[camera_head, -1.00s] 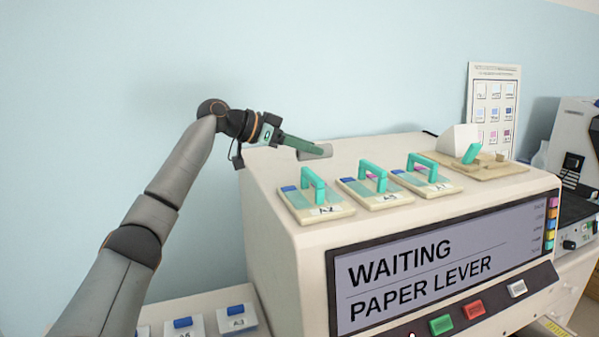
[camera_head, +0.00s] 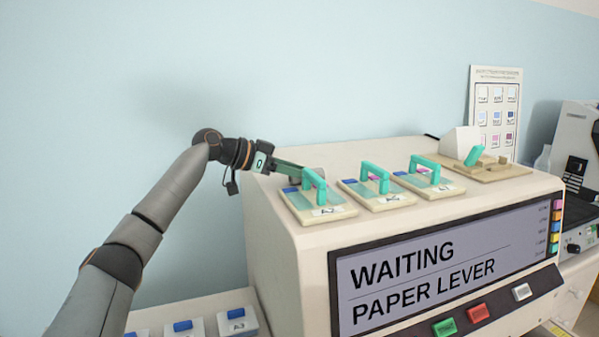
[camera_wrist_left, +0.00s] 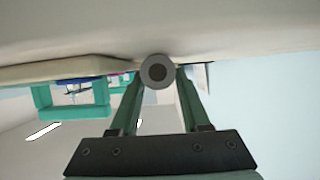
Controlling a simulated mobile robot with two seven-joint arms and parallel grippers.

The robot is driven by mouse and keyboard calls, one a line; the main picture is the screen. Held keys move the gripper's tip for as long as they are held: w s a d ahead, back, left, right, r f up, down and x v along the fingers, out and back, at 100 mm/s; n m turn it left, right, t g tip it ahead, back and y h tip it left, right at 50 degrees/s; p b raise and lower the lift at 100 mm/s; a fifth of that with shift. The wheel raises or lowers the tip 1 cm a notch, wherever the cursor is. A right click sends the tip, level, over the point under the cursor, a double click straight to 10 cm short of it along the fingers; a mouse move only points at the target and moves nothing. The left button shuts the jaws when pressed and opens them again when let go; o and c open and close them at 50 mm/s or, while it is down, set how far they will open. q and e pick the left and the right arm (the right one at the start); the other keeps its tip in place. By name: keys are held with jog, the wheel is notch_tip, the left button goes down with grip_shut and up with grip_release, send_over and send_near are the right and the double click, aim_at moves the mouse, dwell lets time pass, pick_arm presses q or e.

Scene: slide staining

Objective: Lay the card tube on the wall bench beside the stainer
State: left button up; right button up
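The card tube (camera_wrist_left: 158,72) shows end-on in the left wrist view as a grey ring with a dark bore, between my left fingertips (camera_wrist_left: 158,88). Both fingers press its sides. In the head view, my left gripper (camera_head: 301,172) is low over the back left of the stainer's top. The tube (camera_head: 318,171) is partly hidden there behind a teal handle. The stainer (camera_head: 285,240) is a large cream machine with a screen reading WAITING, PAPER LEVER. I cannot tell whether the tube touches its top. My right gripper is out of view.
Several slide holders with teal handles, one marked A2 (camera_head: 318,206), stand along the stainer's top. A wooden board (camera_head: 500,172) with a teal lever sits farther right. A pale surface at lower left carries labelled blocks, one marked A3 (camera_head: 238,322). A chart (camera_head: 495,105) stands behind.

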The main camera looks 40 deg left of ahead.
pick_arm(q)
jog(key=o, duration=0.3)
jog(key=shift+r, duration=0.25)
jog(key=shift+s+a, duration=0.2)
jog(key=shift+s, duration=0.1)
jog(key=b+v, duration=0.2)
jog(key=v, duration=0.9)
jog(key=shift+s+a, duration=0.1)
